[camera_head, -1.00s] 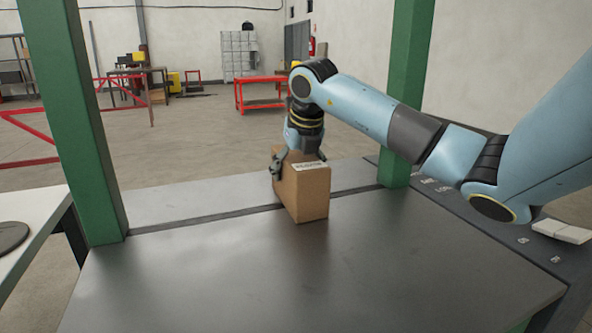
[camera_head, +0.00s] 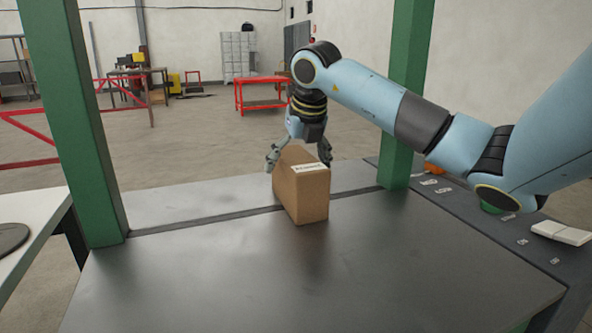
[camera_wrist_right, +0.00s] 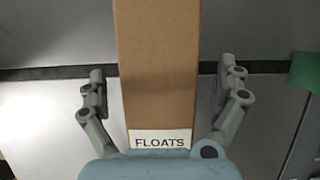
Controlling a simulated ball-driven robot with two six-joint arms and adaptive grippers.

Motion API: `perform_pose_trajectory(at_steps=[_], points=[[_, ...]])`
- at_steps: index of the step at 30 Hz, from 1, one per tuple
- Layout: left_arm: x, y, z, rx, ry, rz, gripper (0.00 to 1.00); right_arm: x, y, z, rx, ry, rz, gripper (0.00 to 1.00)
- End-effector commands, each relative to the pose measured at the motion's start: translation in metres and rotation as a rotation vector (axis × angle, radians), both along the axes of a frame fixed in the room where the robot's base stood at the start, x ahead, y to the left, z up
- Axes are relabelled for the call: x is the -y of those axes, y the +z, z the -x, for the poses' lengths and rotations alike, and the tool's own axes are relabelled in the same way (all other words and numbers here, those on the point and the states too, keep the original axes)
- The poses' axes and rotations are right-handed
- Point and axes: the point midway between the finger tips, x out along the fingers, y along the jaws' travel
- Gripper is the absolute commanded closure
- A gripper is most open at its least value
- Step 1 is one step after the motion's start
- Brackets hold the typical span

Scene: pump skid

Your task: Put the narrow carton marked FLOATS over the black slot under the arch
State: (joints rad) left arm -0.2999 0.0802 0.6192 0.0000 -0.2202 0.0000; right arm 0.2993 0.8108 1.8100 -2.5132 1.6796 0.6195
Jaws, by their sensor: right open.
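The narrow brown carton (camera_head: 303,194) stands upright on the grey table, across the black slot (camera_head: 200,221) between the green posts. Its white label reads FLOATS in the right wrist view (camera_wrist_right: 158,75). The slot shows on both sides of the carton in that view, and the part beneath it is hidden. My right gripper (camera_head: 298,158) is above the far end of the carton, open. Its fingers (camera_wrist_right: 160,88) are spread on either side of the carton with gaps on both sides. My left gripper is not in view.
Green posts of the arch rise at left (camera_head: 75,130) and right (camera_head: 404,95). A white table (camera_head: 25,235) stands at left. The front of the grey table (camera_head: 290,280) is clear.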

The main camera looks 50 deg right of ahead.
Motion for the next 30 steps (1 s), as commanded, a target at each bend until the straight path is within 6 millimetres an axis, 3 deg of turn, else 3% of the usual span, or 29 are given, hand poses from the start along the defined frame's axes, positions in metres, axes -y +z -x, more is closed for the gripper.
perform_pose_trajectory(at_steps=[6,12,30], points=[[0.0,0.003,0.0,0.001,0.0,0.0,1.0,-0.008,0.049,0.016,0.004,0.001,0.005,0.0],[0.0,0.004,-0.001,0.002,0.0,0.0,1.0,-0.014,0.076,0.027,0.002,0.0,0.001,0.0],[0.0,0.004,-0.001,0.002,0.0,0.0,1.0,-0.016,0.084,0.03,0.001,-0.001,0.0,0.0]])
